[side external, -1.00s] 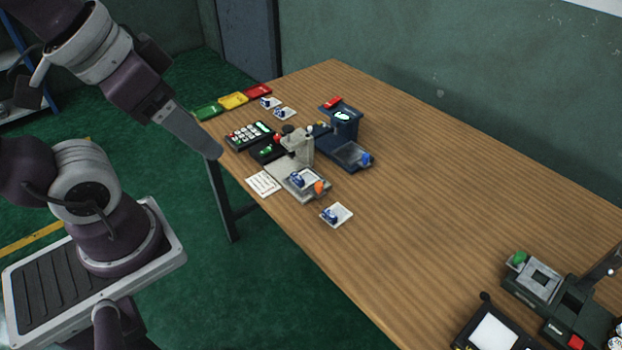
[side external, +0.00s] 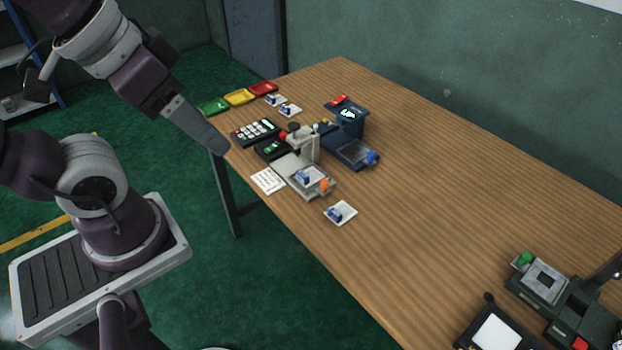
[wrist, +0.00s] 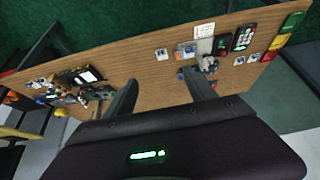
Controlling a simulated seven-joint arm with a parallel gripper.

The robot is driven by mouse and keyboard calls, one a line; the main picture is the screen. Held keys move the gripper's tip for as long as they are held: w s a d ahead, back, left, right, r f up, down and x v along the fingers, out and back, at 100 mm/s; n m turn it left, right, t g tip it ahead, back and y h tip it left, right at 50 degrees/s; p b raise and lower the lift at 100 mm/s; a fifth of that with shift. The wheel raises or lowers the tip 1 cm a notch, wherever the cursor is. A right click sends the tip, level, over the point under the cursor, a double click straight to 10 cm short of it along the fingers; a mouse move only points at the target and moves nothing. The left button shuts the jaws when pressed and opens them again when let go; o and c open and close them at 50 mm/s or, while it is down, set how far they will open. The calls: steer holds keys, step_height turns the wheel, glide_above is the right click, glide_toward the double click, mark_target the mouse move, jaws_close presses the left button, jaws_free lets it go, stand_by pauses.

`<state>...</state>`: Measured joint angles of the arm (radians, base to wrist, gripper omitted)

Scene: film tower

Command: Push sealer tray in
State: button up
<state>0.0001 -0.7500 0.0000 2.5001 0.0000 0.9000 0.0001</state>
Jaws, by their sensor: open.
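No label names the sealer; three small machines have trays with knobs. The dark blue machine (side external: 350,120) has an extended tray with a blue knob (side external: 371,158). The beige machine (side external: 306,146) has a tray with an orange knob (side external: 324,184), and a card with a blue picture lies on this tray. The dark green machine (side external: 575,310) at the lower right has a tray with a green knob (side external: 525,259). My gripper (wrist: 160,92) is open and empty. In the side view its finger (side external: 205,132) hangs in front of the table's left edge, touching nothing.
A keypad (side external: 256,131), a printed sheet (side external: 268,180) and a loose card (side external: 340,213) lie near the beige machine. Green, yellow and red trays (side external: 239,97) line the far left end. The middle of the wooden table (side external: 440,190) is clear.

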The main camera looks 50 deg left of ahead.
steer(key=shift+c, duration=0.7)
steer(key=w+n, duration=0.1)
steer(key=w+r+n+g, duration=0.1)
steer(key=w, duration=0.1)
steer(key=shift+w+r+n, duration=0.2)
steer(key=shift+w+n, duration=0.1)
steer(key=shift+n, duration=0.1)
steer(key=c, duration=0.4)
steer(key=shift+o, duration=0.2)
steer(key=n+g+y, duration=0.3)
steer(key=n+g, duration=0.5)
steer(key=n, duration=1.6)
glide_above(324, 181)
steer(key=w+d, duration=0.2)
step_height(324, 181, down, 29)
steer(key=x, duration=0.6)
steer(key=shift+f, duration=0.3)
steer(key=shift+c, duration=0.2)
